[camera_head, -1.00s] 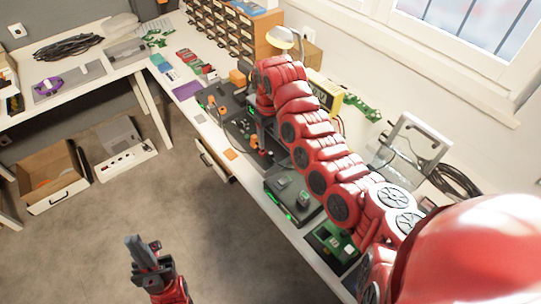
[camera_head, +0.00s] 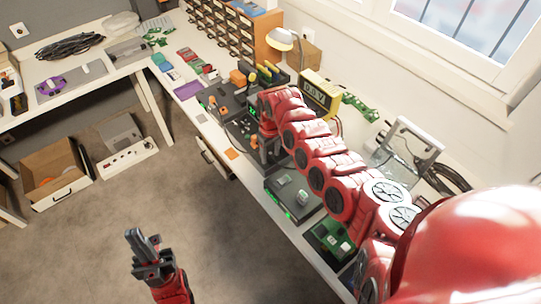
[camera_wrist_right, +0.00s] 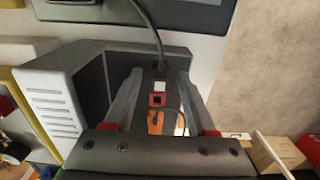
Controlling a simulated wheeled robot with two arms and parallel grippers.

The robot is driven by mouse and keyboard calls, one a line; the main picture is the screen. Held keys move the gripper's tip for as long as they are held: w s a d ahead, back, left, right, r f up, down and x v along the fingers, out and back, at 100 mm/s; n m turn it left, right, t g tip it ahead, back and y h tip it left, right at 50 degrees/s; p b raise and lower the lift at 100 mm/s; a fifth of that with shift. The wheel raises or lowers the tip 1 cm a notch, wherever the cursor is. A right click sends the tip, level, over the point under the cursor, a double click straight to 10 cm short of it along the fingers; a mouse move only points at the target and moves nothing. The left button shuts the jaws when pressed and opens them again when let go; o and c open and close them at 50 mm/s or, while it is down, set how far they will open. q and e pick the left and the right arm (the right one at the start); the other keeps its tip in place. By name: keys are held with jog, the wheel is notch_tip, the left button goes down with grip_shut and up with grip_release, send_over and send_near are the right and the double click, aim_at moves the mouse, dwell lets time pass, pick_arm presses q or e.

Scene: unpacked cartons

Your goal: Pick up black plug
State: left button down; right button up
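In the right wrist view, my right gripper (camera_wrist_right: 159,76) has its two grey fingers apart. A black plug-like piece (camera_wrist_right: 158,74) with a black cable running up from it shows between the fingers. I cannot tell whether a finger touches it. In the head view, my right gripper (camera_head: 268,153) points down over the desk's dark equipment, and its fingertips are mostly hidden. My left gripper (camera_head: 144,243) is over the floor, away from the desk, with nothing seen in it. Its finger gap is unclear.
The desk (camera_head: 228,170) holds dark boxes, a yellow meter (camera_head: 320,92), a lamp (camera_head: 282,40) and a green-lit device (camera_head: 292,198). A grey vented box (camera_wrist_right: 65,95) stands beside the right gripper.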

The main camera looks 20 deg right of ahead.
grip_shut()
dwell(1.2)
